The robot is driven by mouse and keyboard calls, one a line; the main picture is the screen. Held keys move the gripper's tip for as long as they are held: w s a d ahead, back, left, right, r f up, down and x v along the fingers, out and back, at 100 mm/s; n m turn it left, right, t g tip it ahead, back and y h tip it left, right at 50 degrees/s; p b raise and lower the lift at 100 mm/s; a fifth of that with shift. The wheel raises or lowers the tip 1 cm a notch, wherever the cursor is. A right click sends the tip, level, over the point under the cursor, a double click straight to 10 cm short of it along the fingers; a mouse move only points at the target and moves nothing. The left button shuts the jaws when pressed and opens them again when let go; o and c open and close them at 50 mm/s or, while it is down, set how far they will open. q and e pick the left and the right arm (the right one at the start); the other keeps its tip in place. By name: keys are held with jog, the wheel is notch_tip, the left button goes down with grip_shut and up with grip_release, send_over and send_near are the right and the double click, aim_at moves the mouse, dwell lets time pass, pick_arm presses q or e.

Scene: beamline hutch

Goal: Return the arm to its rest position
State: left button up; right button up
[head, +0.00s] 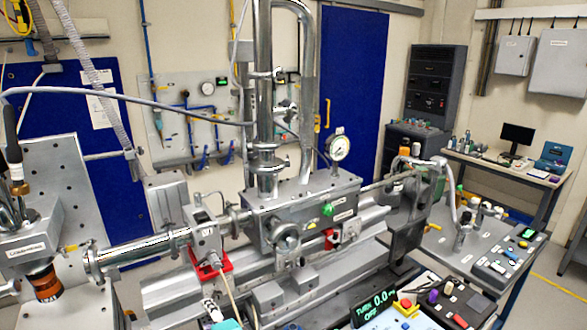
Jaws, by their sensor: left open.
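What seems to be my left gripper (214,312) shows only in small part at the bottom edge, left of centre, in the head view. It is open, and I see nothing held in it. It is low in front of the steel beamline (300,205), near a small red tray (212,270) under a grey box on the beam pipe. Most of the left arm is out of the picture. My right gripper is not in view.
A pressure gauge (338,148) and tall steel pipes rise from the beamline. A control panel with a red button (406,304) and a lit display (374,309) stand at the front. A bench with a monitor (517,135) is at the back right. Open floor shows at right.

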pick_arm(q)
jog(key=s+d+f+n+g+h+b, duration=0.1)
jog(key=s+f+n+g+h, duration=0.1)
jog(key=s+n, duration=0.4)
jog(key=s+d+f+n+g+h, duration=0.1)
jog(key=s+d+f+n+h, duration=0.1)
jog(key=s+f+n+h, duration=0.3)
jog(key=s+n+h, duration=0.1)
jog(key=s, duration=0.3)
jog(key=shift+s+d+g+b, duration=0.15)
jog(key=shift+g+b, duration=0.25)
dwell(0.4)
